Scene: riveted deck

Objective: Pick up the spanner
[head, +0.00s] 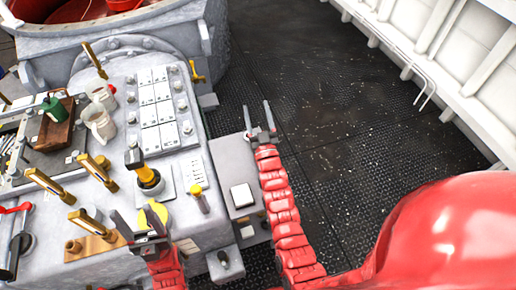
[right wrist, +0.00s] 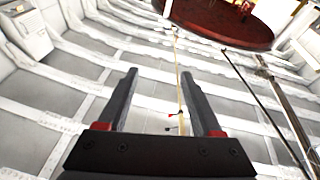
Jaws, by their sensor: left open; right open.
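I cannot make out a spanner for certain in either view. Small metallic items lie on a dark panel (head: 50,160) at the left of the grey console, too small to tell apart. My left gripper (head: 146,220) is open over the console's near right part, by a yellow disc (head: 156,212). My right gripper (head: 257,106) is open and empty, out past the console's right side above the dark deck. In the right wrist view its two fingers (right wrist: 159,75) stand apart with nothing between them.
The grey console (head: 140,75) carries brass levers (head: 88,168), white mugs (head: 100,122), a green bottle (head: 53,108) in a brown tray and a yellow-topped black knob (head: 147,177). A grey box (head: 240,196) stands beside it. The deck (head: 330,140) to the right is clear up to a white ribbed wall (head: 440,50).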

